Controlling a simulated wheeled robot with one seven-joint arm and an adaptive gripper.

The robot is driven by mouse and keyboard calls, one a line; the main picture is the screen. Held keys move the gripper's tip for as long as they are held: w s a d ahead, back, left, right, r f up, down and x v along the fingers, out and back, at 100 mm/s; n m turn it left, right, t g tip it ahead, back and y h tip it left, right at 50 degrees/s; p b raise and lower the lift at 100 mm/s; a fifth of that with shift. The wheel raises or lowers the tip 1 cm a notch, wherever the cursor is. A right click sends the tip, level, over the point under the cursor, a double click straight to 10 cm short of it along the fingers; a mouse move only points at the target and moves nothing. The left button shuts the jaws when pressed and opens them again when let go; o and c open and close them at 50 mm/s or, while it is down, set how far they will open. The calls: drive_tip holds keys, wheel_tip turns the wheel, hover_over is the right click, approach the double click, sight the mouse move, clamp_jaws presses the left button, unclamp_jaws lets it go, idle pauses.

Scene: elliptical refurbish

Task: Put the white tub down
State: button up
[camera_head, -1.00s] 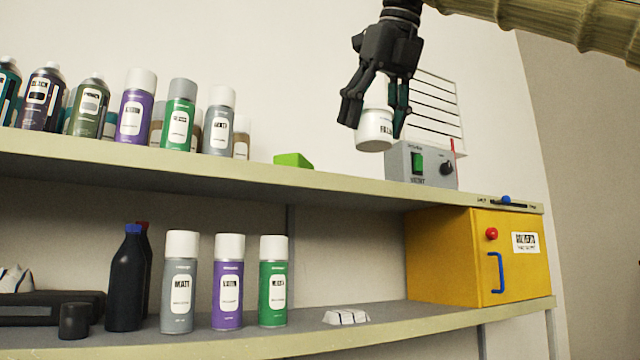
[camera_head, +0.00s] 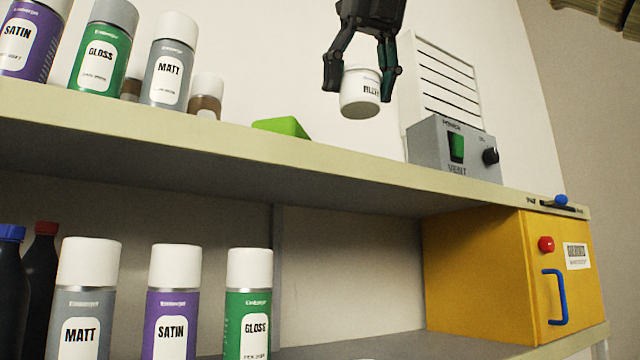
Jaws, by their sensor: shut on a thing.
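My gripper (camera_head: 360,75) is at the top centre, pointing down and shut on the white tub (camera_head: 358,98). The tub is a small white pot with dark lettering on its right side, slightly tilted between the two fingers. It hangs in the air above the upper shelf (camera_head: 350,175), apart from it in the picture. It shows between the green block and the grey control box. The shelf's top surface is hidden, as I look at it from below its front edge.
On the upper shelf, several spray cans (camera_head: 170,60) stand left, a green block (camera_head: 282,127) in the middle, and a grey control box (camera_head: 455,150) right. Below are more spray cans (camera_head: 172,310) and a yellow cabinet (camera_head: 490,275). The shelf edge between block and box looks clear.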

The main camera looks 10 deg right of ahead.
drive_tip(key=shift+w+d+r+p, duration=0.1)
drive_tip(key=shift+d+r+p, duration=0.35)
drive_tip(key=shift+d+p, duration=0.15)
drive_tip(key=w+d+p, duration=0.1)
drive_tip(key=w, duration=0.2)
drive_tip(key=w+f+p, duration=0.1)
drive_tip(key=w, duration=0.2)
drive_tip(key=w+d+p, duration=0.1)
drive_tip(key=w, duration=0.3)
drive_tip(key=shift+d+f, duration=0.25)
drive_tip(key=shift+d, duration=0.1)
drive_tip(key=shift+w+d+r+p, duration=0.1)
drive_tip(key=shift+w+d+p, duration=0.35)
drive_tip(key=shift+w+p, duration=0.15)
drive_tip(key=shift+w+f, duration=0.3)
drive_tip(key=shift+w, duration=0.65)
drive_tip(key=shift+w+d+f, duration=0.1)
drive_tip(key=shift+w+f, duration=0.15)
drive_tip(key=shift+s+d+f+p, duration=0.1)
drive_tip(key=shift+s+f+p, duration=0.15)
drive_tip(key=shift+f, duration=0.35)
drive_tip(key=shift+s+f+p, duration=0.1)
drive_tip(key=shift+s+f, duration=0.15)
drive_tip(key=shift+f, duration=0.35)
drive_tip(key=shift+w+f, duration=0.35)
drive_tip(key=shift+f, duration=0.05)
drive_tip(key=shift+s, duration=0.1)
drive_tip(key=shift+s, duration=0.15)
